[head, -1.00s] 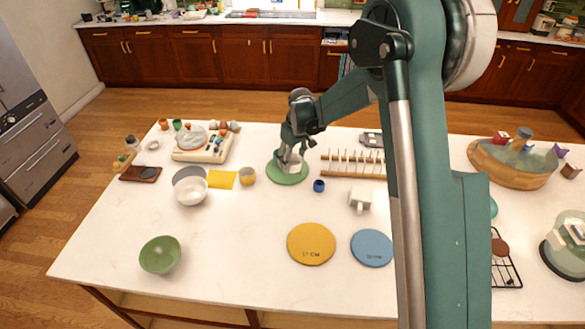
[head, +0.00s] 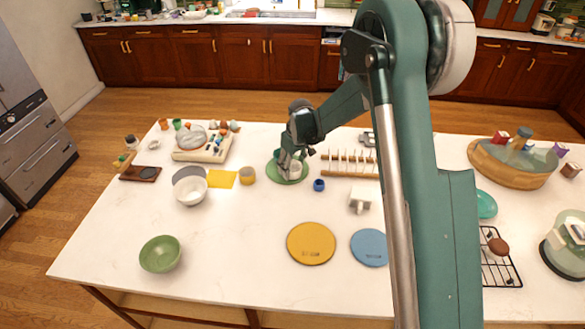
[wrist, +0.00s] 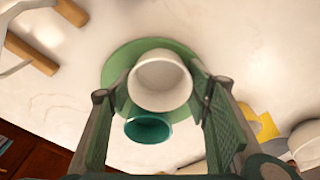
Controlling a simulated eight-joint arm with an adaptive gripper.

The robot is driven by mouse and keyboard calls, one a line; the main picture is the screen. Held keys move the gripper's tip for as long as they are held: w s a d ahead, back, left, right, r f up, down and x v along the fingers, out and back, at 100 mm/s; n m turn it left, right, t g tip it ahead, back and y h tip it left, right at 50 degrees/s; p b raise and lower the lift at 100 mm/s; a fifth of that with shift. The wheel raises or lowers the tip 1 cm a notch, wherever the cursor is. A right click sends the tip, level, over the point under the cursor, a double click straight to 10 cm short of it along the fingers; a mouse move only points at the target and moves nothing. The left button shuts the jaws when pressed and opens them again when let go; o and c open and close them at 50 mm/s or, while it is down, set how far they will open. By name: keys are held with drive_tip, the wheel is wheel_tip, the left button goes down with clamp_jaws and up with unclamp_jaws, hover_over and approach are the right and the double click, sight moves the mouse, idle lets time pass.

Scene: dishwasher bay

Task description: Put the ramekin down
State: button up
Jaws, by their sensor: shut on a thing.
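The white ramekin (wrist: 160,82) is between the two fingers of my gripper (wrist: 161,86) in the wrist view, and the fingers are shut on it. It is over the round green mat (wrist: 118,70). I cannot tell whether its base touches the mat. In the head view my gripper (head: 288,164) is over the green mat (head: 283,180), with the white ramekin (head: 294,171) partly hidden by the fingers. A teal cup (wrist: 148,129) is close beside the ramekin in the wrist view.
A wooden rack with pegs (head: 348,174) stands right of the mat, and a small blue cup (head: 319,185) stands in front of it. The counter in front is clear up to the yellow disc (head: 311,244).

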drive_tip(key=o, duration=0.9)
drive_tip(key=shift+f, duration=0.1)
drive_tip(key=shift+o, duration=0.2)
drive_tip(key=shift+r, duration=0.2)
wheel_tip(320, 180, up, 12)
drive_tip(key=s+d, duration=0.1)
drive_tip(key=shift+s+d, duration=0.15)
drive_tip(key=shift+f, duration=0.1)
idle(0.5)
